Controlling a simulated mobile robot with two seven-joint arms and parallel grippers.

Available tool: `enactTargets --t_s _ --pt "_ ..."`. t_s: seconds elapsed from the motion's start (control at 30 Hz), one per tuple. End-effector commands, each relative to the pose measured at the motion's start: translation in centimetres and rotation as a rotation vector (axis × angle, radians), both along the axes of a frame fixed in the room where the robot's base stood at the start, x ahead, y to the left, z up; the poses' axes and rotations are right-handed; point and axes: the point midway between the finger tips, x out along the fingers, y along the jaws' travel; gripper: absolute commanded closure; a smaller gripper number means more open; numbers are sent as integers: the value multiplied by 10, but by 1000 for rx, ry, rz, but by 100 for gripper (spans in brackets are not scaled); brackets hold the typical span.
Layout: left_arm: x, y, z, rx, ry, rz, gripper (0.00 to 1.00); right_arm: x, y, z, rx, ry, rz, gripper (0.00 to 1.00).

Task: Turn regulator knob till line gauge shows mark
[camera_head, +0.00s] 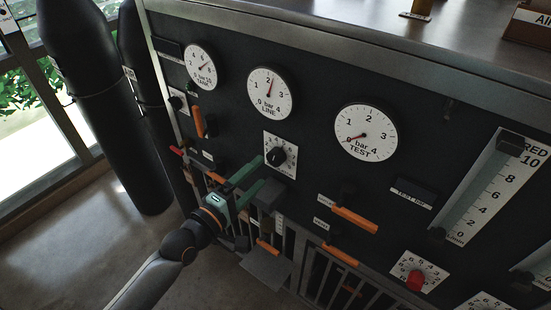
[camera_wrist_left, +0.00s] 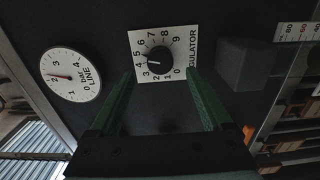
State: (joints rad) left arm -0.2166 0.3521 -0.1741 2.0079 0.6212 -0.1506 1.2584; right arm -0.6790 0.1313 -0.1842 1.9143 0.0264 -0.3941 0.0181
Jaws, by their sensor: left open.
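The regulator knob (camera_head: 276,156) is black with a pale pointer line, on a white numbered plate on the dark panel. It also shows in the left wrist view (camera_wrist_left: 159,60), between the fingers and beyond their tips. The line gauge (camera_head: 269,94) is a white dial marked 0 to 4 bar; its red needle points near 2. The same gauge shows in the left wrist view (camera_wrist_left: 71,77). I cannot make out a separate target mark on it. My left gripper (camera_head: 262,170) is open, with green fingers pointing at the knob's plate. My right gripper is not in view.
The tank gauge (camera_head: 201,67) and test gauge (camera_head: 365,132) flank the line gauge. Orange levers (camera_head: 355,219) stick out around the knob. A grey block (camera_wrist_left: 244,64) protrudes beside the regulator plate. A red knob (camera_head: 415,280) sits lower right. Black cylinders (camera_head: 107,110) stand at left.

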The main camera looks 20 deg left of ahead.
Motion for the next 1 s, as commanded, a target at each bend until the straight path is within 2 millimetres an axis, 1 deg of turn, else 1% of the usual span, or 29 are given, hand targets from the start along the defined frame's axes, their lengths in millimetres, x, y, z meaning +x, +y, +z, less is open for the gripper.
enactTargets --t_s 0.03,0.1,0.4,0.5,0.7,0.93,1.0 --pt "8 -3 -1 -2 -2 0 18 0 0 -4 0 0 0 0" --pt "17 -6 -1 -1 -3 0 18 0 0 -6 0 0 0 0" --pt "55 -20 -2 1 -3 0 18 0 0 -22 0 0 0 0" --pt "53 -19 0 4 1 -1 18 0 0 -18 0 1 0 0" --pt "59 -22 1 3 0 0 18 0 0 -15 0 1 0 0" --pt "60 -22 0 3 0 0 18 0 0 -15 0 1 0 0" --pt "60 -22 0 3 0 0 25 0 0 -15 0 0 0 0"
